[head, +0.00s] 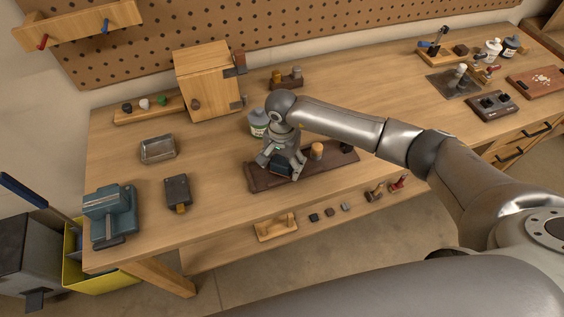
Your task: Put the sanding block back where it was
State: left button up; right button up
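My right gripper (281,163) points down over a dark brown tray (262,182) on the workbench. A dark block with a bluish side (282,168), which looks like the sanding block, is at its fingertips, low over or on the tray. The fingers lie on either side of the block and partly cover it. I cannot tell whether they press on it. A wooden cylinder (317,151) stands on the same tray, right of the gripper. My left gripper is not in view.
A wooden cabinet (205,82) and a white jar (258,122) stand behind the tray. A metal dish (158,149), a dark tool (178,190) and a blue vise (108,215) are to the left. Small items lie on the lower shelf (240,247). Bench space right of the tray is clear.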

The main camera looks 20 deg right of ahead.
aim_at(282, 162)
jog(key=shift+r, duration=0.2)
jog(key=shift+w+r, duration=0.1)
jog(key=shift+r, duration=0.2)
notch_tip(282, 162, up, 11)
jog(key=b, duration=0.4)
jog(key=shift+r, duration=0.15)
